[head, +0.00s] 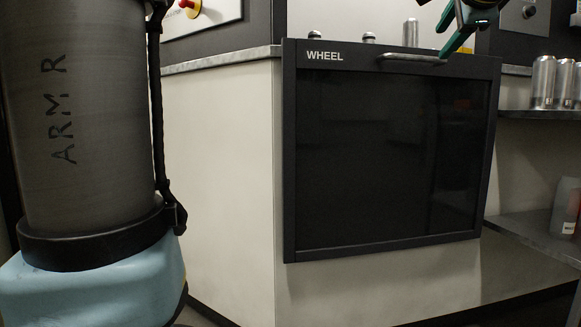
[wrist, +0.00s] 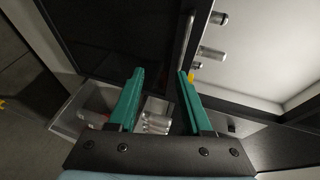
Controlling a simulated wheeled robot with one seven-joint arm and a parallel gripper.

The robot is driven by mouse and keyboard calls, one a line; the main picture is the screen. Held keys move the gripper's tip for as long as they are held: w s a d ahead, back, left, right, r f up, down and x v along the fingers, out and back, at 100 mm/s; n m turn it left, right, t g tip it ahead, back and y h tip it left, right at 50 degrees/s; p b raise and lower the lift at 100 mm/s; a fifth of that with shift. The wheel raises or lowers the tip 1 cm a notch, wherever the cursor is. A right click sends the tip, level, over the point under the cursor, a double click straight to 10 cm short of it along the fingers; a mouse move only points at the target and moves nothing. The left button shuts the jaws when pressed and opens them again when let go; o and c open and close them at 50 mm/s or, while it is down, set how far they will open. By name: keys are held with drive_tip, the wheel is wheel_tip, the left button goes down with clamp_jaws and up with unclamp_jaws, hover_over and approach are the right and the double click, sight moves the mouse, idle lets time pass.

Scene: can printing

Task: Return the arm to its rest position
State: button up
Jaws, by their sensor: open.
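My gripper (wrist: 160,75) shows in the wrist view with its two teal fingers apart and nothing between them. In the head view my gripper (head: 450,35) is at the top right edge, partly cut off, close to the handle (head: 412,58) of the dark door marked WHEEL (head: 390,150). I cannot tell whether a finger touches the handle. The door hangs on the front of the pale machine cabinet.
A silver can (head: 411,33) stands behind the door's top edge. Several cans (head: 543,82) stand on a right-hand shelf (head: 530,115). A lower shelf (head: 540,238) holds more containers. A red knob (head: 190,8) is at upper left. The floor in front is mostly out of view.

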drive_tip(key=w+a+f+n+g+y, duration=0.1)
drive_tip(key=w+a+f+n+g, duration=0.15)
drive_tip(key=a+f, duration=0.45)
drive_tip(key=w+a+f+n+g+y+p, duration=0.1)
drive_tip(key=w+a+f+g+y, duration=0.2)
drive_tip(key=f, duration=0.8)
drive_tip(key=w+a+f+n+g, duration=0.2)
drive_tip(key=a+f, duration=0.4)
drive_tip(key=f, duration=0.3)
drive_tip(key=s+a+f+n+g+p, duration=0.1)
drive_tip(key=s+a+f+n+g, duration=0.1)
drive_tip(key=s+a+f+n, duration=0.3)
drive_tip(key=s+a+f+n+g+h, duration=0.1)
drive_tip(key=a+f+n+g, duration=0.15)
drive_tip(key=a+f, duration=0.45)
drive_tip(key=s+a+f+n+g+p, duration=0.1)
drive_tip(key=s+a+f+n, duration=0.2)
drive_tip(key=a+f+n, duration=0.25)
wheel_tip(320, 180, up, 37)
drive_tip(key=p, duration=3.7)
drive_tip(key=shift+s+a, duration=0.2)
drive_tip(key=shift+s, duration=0.05)
drive_tip(key=shift+f+m, duration=0.1)
drive_tip(key=shift+m, duration=0.15)
